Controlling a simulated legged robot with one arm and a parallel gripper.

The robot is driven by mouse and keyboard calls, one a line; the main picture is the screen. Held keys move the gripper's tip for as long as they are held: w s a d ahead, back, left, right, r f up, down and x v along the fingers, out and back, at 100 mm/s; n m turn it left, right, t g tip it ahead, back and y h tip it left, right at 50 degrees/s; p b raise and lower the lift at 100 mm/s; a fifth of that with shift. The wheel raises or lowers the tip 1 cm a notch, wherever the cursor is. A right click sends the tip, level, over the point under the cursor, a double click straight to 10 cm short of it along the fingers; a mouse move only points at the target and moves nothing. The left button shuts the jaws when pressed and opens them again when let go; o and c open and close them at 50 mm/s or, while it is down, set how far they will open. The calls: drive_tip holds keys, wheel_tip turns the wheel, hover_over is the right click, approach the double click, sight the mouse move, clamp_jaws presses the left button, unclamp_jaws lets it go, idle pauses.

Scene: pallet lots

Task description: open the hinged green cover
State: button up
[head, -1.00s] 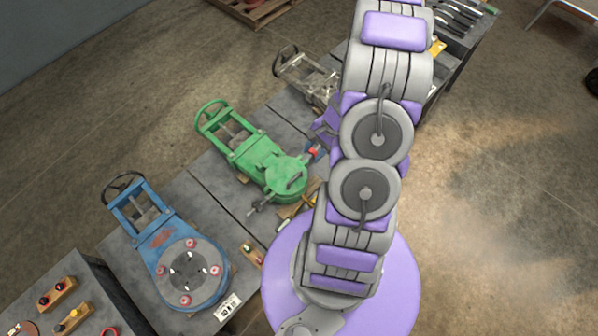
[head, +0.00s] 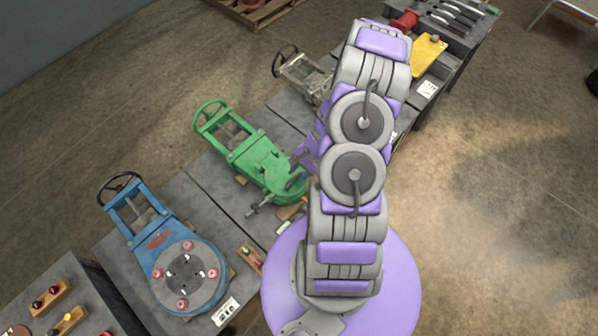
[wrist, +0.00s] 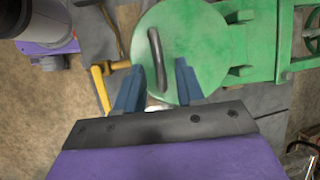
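The green cover (wrist: 200,45) is a round lid with a dark curved handle (wrist: 157,58), at the right end of a green valve body (head: 245,150) on the grey bench. The cover lies flat and looks shut. In the wrist view my gripper (wrist: 157,78) has its two blue fingers apart, one on each side of the handle, with visible gaps. Whether the fingers reach down to the handle's height is hard to tell. In the head view my arm and gripper (head: 298,180) hide part of the cover.
A blue valve (head: 180,265) stands at lower left and a grey metal one (head: 300,75) behind. A yellow lever (wrist: 102,85) sits close beside the cover. A metal clamp screw (head: 262,205) juts from the green body's near side. Open floor lies right.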

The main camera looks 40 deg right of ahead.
clamp_jaws()
idle(0.6)
